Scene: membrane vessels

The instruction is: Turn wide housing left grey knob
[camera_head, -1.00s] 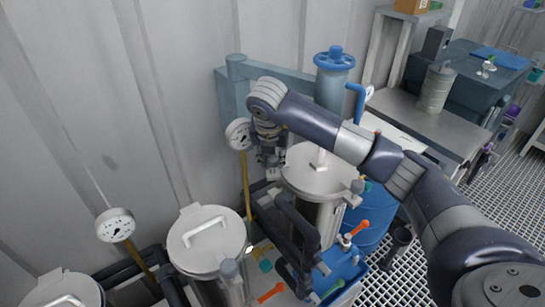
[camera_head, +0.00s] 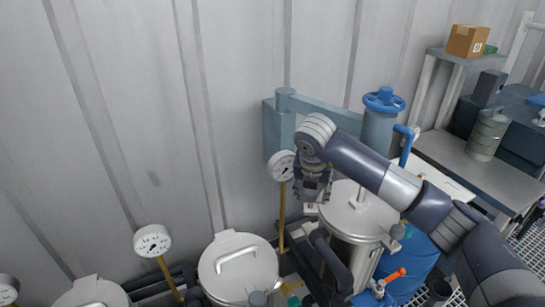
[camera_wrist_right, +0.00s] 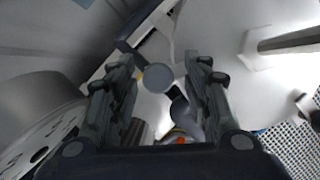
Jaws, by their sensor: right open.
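The wide housing (camera_head: 352,222) is a metal vessel with a flat round lid and a bar handle. My right gripper (camera_head: 313,197) points down at the left rim of this lid. In the right wrist view a round grey knob (camera_wrist_right: 158,77) lies between the two spread fingers of the right gripper (camera_wrist_right: 160,66), nearer the left finger. The fingers are open, with a gap on both sides of the knob; I cannot tell their height relative to it. In the head view the gripper hides the knob. My left gripper is out of view.
A pressure gauge (camera_head: 282,165) on a yellow stem stands close left of my right gripper. A second lidded vessel (camera_head: 235,270) and another gauge (camera_head: 152,241) are further left. A blue-grey column with a blue handwheel (camera_head: 384,100) rises behind the housing, before the corrugated wall.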

